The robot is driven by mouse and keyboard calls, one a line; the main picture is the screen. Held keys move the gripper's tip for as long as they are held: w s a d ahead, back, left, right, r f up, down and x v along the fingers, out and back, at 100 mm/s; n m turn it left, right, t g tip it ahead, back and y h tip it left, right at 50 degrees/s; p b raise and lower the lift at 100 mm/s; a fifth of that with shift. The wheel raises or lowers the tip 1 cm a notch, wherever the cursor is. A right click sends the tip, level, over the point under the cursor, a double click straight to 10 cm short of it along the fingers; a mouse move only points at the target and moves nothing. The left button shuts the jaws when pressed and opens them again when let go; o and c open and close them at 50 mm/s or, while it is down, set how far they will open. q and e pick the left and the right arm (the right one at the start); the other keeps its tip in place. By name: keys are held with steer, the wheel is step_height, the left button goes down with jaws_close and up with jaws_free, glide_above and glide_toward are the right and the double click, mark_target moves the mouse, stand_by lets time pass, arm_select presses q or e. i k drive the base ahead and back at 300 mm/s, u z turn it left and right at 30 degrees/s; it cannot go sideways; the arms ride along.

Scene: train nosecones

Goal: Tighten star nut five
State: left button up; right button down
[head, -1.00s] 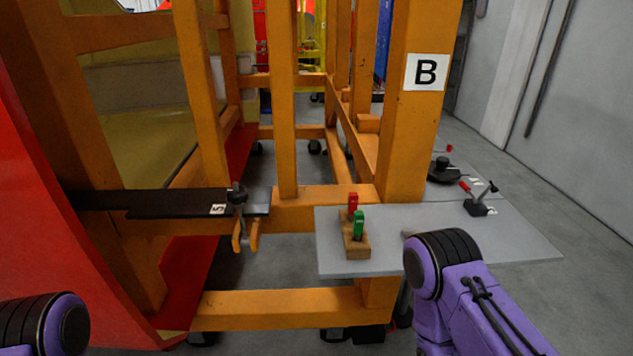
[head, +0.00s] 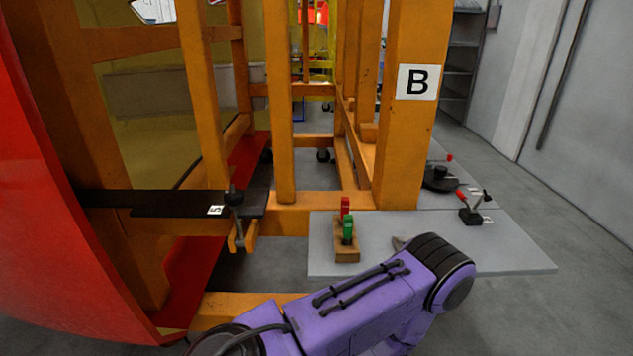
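Star nut five (head: 235,193) is a small black knob standing on a clamp at the right end of a dark bar (head: 165,204). A white label with a 5 (head: 216,210) lies just left of it. An orange forked piece (head: 242,238) hangs below the knob. How tight the nut is cannot be told. A purple arm link of mine crosses the bottom centre, below and right of the nut. Neither gripper shows in the head view.
A grey plate (head: 520,262) carries a wooden block (head: 346,253) with red and green pieces, plus a toggle clamp (head: 471,216). A red curved shell (head: 45,230) fills the left. Grey floor is free at right.

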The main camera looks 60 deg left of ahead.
mark_target(235, 200)
steer(key=z, duration=0.25)
steer(key=k, duration=0.9)
steer(key=u, duration=1.25)
